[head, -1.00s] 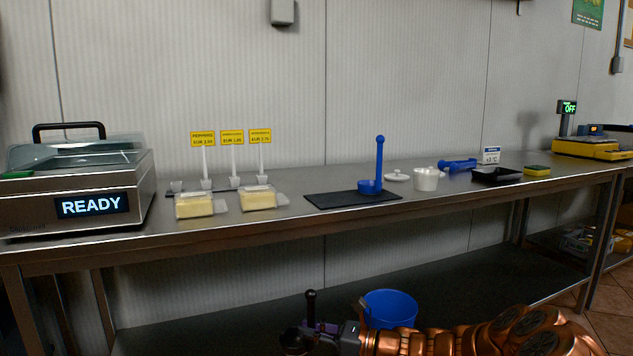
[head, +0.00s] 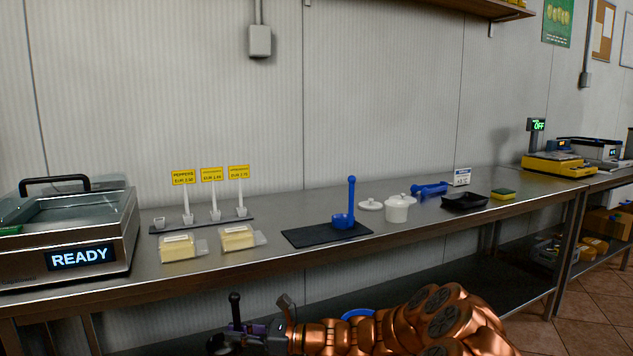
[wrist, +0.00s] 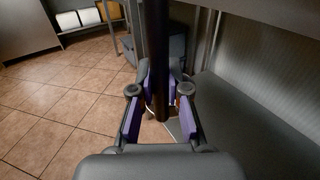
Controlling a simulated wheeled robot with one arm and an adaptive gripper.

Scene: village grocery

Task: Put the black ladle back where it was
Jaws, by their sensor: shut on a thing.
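My gripper (head: 248,330) is low in front of the counter, below the tabletop edge. It is shut on the black ladle (head: 235,307), whose handle stands upright with a dark bowl end low at the frame's bottom. In the wrist view the dark handle (wrist: 157,50) runs upright between the purple-padded fingers of my gripper (wrist: 160,98). On the counter a blue ladle (head: 351,195) stands upright on a black mat (head: 300,236).
A blue bucket (head: 357,314) is partly hidden behind my arm.

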